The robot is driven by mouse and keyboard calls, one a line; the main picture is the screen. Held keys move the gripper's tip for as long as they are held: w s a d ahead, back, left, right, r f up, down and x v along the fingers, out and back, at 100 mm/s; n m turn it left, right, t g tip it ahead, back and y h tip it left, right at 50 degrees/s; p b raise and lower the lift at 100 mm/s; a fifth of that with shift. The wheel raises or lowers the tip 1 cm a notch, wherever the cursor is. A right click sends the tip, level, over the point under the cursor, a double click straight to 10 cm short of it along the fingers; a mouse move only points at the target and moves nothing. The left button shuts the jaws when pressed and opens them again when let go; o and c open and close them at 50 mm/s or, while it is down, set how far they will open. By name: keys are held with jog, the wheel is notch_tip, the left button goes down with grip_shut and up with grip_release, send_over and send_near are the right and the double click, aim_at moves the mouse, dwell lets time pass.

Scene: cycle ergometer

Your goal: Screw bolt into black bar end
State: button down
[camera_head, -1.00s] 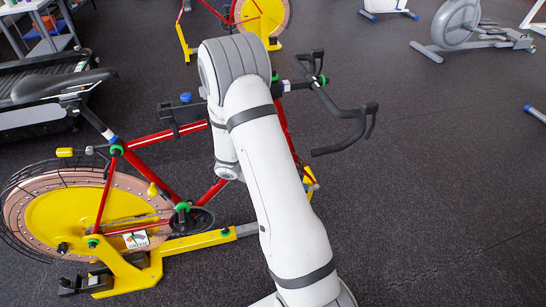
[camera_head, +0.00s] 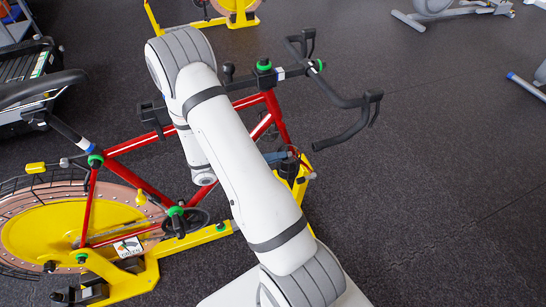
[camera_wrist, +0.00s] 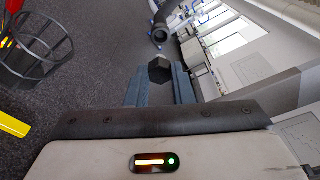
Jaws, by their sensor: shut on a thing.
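In the wrist view my gripper (camera_wrist: 160,88) is shut on a dark bolt (camera_wrist: 159,69). The bolt's hexagonal end shows between the two blue-grey fingers; the rest of it is hidden. A black bar end (camera_wrist: 160,36), round with a dark opening, shows a little beyond the bolt, with a visible gap between them in the picture. In the head view the black handlebar (camera_head: 345,101) is at the front of the red and yellow cycle ergometer (camera_head: 130,255).
The wrist view shows a dark wire basket (camera_wrist: 40,48) at the left and pale equipment at the right. The ergometer's saddle (camera_head: 42,88) is at the left of the head view. Open dark floor (camera_head: 440,180) lies to the right of the handlebar.

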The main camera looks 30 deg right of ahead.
jog(key=shift+m, duration=0.3)
jog(key=shift+p+x, duration=0.45)
jog(key=shift+x, duration=2.45)
jog(key=shift+w+r, duration=0.2)
jog(key=shift+p+x, duration=1.05)
jog(key=shift+x, duration=0.15)
dwell(0.7)
jog(key=c, duration=1.2)
grip_release()
jog(key=shift+w+r, duration=0.1)
